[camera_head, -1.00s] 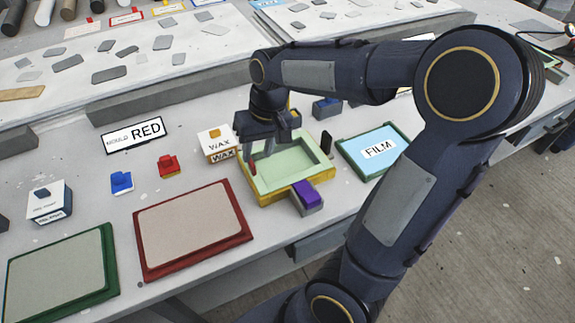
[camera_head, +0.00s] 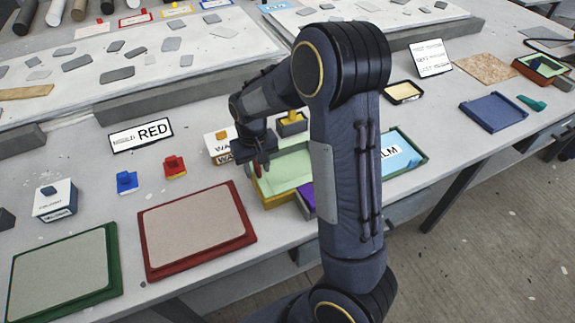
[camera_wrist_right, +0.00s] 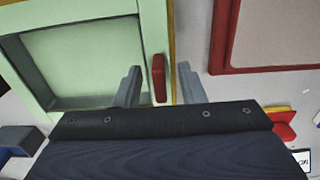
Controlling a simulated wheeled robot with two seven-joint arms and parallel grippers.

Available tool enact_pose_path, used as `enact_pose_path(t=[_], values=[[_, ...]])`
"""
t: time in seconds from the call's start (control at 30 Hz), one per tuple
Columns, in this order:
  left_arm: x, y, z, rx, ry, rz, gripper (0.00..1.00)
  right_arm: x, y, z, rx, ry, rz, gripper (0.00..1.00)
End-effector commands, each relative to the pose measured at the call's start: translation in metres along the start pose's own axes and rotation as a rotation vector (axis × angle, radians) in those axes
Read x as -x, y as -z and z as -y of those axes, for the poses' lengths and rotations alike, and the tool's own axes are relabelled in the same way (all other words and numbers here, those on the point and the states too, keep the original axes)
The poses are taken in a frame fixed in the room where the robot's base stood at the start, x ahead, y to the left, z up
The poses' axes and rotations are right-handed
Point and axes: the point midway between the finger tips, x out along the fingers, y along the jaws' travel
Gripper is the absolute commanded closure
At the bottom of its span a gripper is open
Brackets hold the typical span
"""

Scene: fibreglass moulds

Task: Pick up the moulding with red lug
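The pale green moulding (camera_head: 290,165) lies in a yellow mould (camera_head: 268,196), partly hidden by my right arm in the head view. In the right wrist view the moulding (camera_wrist_right: 85,60) fills the left side. Its upright red lug (camera_wrist_right: 158,78) stands at its edge. My right gripper (camera_wrist_right: 159,84) is open, with one finger on each side of the lug and a visible gap on both sides. In the head view my right gripper (camera_head: 262,168) is low at the moulding's left edge. My left gripper is not in view.
A red-framed panel (camera_head: 246,236) lies left of the mould. A WAX box (camera_head: 217,140), a small red block (camera_head: 175,167) and a blue block (camera_head: 127,182) stand behind it. A purple-topped block (camera_head: 306,198) sits at the mould's front; a FILM tray (camera_head: 422,158) lies to the right.

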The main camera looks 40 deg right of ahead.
Motion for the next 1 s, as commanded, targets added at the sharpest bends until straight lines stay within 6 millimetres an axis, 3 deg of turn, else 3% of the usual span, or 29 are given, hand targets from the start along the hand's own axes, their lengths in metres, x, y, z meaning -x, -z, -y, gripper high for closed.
enact_pose_path(t=[0.2,0.5,0.83,1.0], values=[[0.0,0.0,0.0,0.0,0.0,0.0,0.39,-0.001,0.0,0.0,0.0,0.001,-0.001,0.64],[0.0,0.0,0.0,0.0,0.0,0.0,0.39,-0.001,0.0,0.0,0.0,0.001,-0.001,1.0],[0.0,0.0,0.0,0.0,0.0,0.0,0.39,0.002,0.001,0.0,0.0,0.001,-0.003,1.0],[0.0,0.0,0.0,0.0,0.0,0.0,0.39,0.016,0.001,0.0,0.0,0.002,-0.006,1.0]])
